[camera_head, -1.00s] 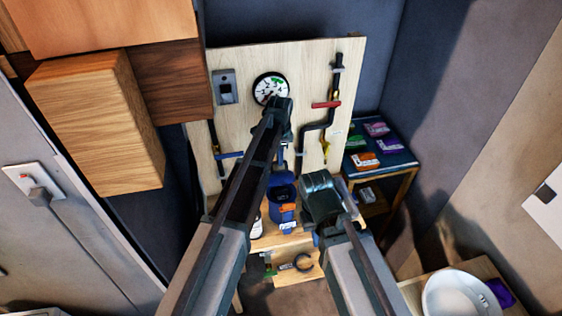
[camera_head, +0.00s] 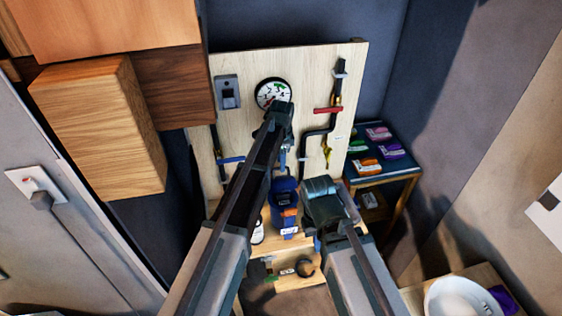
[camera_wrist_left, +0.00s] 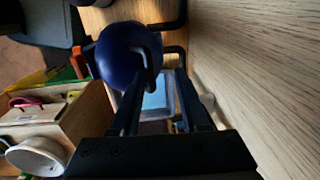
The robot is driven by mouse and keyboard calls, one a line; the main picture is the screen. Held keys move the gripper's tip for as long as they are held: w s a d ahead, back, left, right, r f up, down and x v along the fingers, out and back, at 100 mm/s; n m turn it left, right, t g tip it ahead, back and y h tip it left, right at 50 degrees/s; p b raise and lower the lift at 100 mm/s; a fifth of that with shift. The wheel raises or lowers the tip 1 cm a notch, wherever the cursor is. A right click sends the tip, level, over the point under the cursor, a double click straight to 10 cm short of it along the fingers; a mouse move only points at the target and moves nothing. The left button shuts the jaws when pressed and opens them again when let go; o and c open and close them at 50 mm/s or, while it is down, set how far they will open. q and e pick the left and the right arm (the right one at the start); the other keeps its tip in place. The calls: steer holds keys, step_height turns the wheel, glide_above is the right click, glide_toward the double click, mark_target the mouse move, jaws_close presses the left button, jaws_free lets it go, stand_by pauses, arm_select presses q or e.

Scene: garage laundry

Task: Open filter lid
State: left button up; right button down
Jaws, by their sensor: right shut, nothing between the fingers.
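The blue filter housing (camera_head: 284,210), with an orange and a white label, stands upright in front of the pale panel. My left arm reaches up to just below the round gauge. In the left wrist view, my left gripper's (camera_wrist_left: 163,88) fingers are apart. A dark blue rounded body (camera_wrist_left: 122,55) is close beside and behind the left-hand finger; contact cannot be told. My right gripper is shut and empty, just right of the filter housing, its fingers largely hidden by my arm. The filter lid cannot be made out clearly.
The upright panel (camera_head: 240,130) bears the gauge (camera_head: 272,94), a red-handled pipe (camera_head: 328,110) and a grey switch box (camera_head: 228,91). A shelf (camera_head: 395,170) with coloured packets stands at right. Wooden cabinets (camera_head: 98,125) hang at upper left. A white basin (camera_head: 460,300) is at lower right.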

arm_select(q)
steer(key=shift+r, duration=0.15)
step_height(320, 180, up, 14)
steer(key=p, duration=1.3)
steer(key=shift+s+d+f+p, duration=0.15)
steer(key=shift+s+f+p, duration=0.1)
steer(key=shift+s+p, duration=0.2)
